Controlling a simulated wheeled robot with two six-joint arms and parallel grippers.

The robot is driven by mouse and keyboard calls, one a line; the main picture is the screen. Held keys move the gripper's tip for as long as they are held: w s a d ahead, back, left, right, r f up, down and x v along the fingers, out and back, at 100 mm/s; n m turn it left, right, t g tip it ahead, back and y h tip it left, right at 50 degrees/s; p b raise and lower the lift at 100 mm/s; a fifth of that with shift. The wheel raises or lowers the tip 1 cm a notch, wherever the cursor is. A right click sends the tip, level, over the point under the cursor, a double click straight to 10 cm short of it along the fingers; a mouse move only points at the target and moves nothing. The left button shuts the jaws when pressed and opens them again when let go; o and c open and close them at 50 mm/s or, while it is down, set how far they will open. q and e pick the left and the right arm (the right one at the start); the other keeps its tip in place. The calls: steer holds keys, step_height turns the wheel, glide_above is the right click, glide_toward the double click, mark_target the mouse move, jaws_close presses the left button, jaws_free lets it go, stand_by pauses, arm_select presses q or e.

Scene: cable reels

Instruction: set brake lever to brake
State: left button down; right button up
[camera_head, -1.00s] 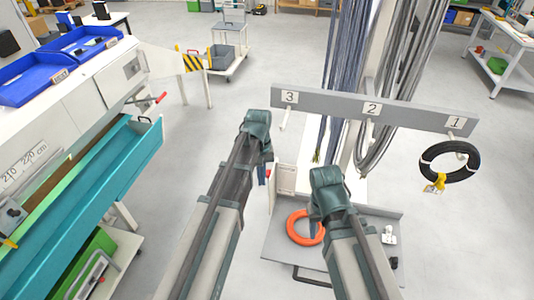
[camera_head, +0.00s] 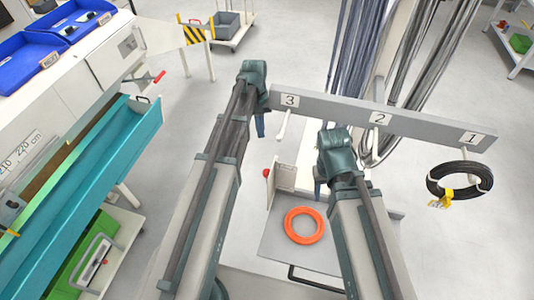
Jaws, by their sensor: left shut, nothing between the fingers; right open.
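No part is labelled as the brake lever. A small red knob (camera_head: 267,173) stands at the left edge of the grey cart (camera_head: 270,243), beside a pale upright panel (camera_head: 284,178). A red-tipped handle (camera_head: 157,78) sticks out from the white machine at the left. I cannot tell from the picture which one is the brake lever. My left gripper (camera_head: 260,127) points down, shut and empty, above and apart from the red knob. My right gripper (camera_head: 319,188) is open over the cart, mostly hidden behind my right wrist.
An orange ring (camera_head: 304,226) lies on the cart. A grey rail (camera_head: 410,122) with numbered pegs crosses behind my grippers, and a black cable coil (camera_head: 459,180) hangs from peg 1. Hanging cables (camera_head: 365,50) stand behind it. The teal trough (camera_head: 90,190) is at left. Floor between is clear.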

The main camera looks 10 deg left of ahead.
arm_select(q)
steer(key=shift+s+r, duration=0.1)
stand_by(0.3)
steer(key=s+d+f+b, duration=0.2)
steer(key=s+f+b, duration=0.3)
steer(key=f+b, duration=0.5)
steer(key=shift+d, duration=0.4)
steer(key=shift+s, duration=0.15)
